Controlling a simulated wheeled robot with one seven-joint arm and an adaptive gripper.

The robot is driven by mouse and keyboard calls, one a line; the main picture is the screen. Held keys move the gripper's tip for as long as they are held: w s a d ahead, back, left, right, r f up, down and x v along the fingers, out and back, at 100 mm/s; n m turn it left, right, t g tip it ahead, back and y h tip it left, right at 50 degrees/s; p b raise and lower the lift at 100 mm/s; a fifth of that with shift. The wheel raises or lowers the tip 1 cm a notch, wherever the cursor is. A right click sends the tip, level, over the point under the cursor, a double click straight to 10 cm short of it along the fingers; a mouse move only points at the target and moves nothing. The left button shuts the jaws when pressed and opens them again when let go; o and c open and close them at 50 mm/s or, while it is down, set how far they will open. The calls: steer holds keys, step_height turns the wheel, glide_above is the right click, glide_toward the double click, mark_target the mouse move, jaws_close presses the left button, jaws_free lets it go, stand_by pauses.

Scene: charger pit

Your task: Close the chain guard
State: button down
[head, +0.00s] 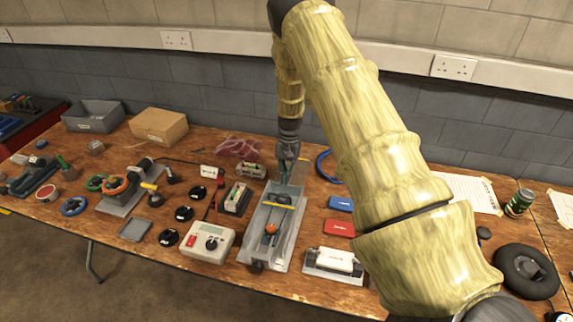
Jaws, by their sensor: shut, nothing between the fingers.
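A long grey fixture (248,246) stands on the wooden table, front of centre. It has an orange part and a yellow bar inside, and dark linkage along its middle. I take it to be the unit with the chain guard. A pale, see-through panel seems to stand at its far end, but its edges and angle are too faint to tell. My gripper (286,178) points down at that far end, shut with nothing visible in it. I cannot tell whether it touches the panel or the fixture.
A white meter (208,242) and a battery-like box (237,197) stand close on the left. A white block on a stand (333,262), a red box (339,227) and a blue box (341,204) lie on the right. My arm hides part of the table there.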

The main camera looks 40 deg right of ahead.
steer(key=shift+s+a+f, duration=0.15)
steer(key=shift+f, duration=0.4)
steer(key=shift+s+a+r+p, duration=0.25)
steer(key=shift+s+a+p, duration=0.4)
steer(key=shift+a, duration=0.1)
steer(key=shift+s+a+r+p, duration=0.2)
steer(key=shift+s+a+p, duration=0.4)
steer(key=shift+a, duration=0.1)
steer(key=shift+f, duration=0.15)
